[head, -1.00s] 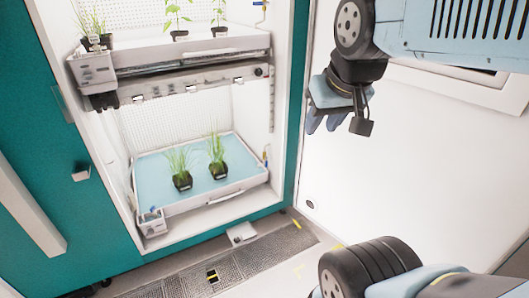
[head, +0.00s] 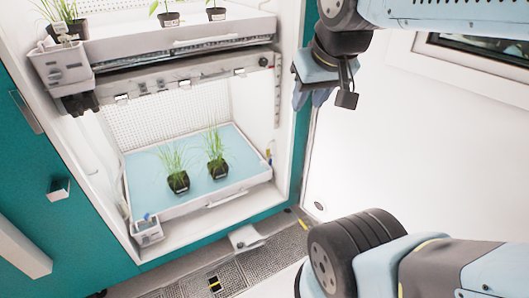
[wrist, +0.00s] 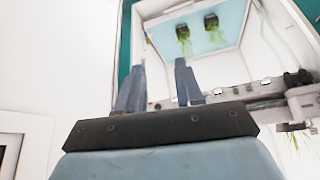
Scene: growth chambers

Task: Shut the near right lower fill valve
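The lower tray (head: 240,182) holds blue liquid and two potted grass plants inside the growth chamber. A small yellowish fitting (head: 268,156), probably the fill valve, sits at the tray's right end; its handle position is too small to read. My gripper (head: 311,99) hangs in front of the chamber's right edge, to the right of and above that fitting in the picture, and apart from it. In the wrist view my gripper (wrist: 160,85) has two fingers spread with an empty gap. The lower tray (wrist: 243,24) shows beyond them, but I cannot pick out the valve there.
The upper tray (head: 180,43) with potted seedlings is above. A grey box (head: 62,67) hangs at its left end and a smaller white box (head: 147,229) at the lower tray's left corner. A white wall (head: 375,160) stands right of the chamber. A floor grating (head: 262,262) runs below.

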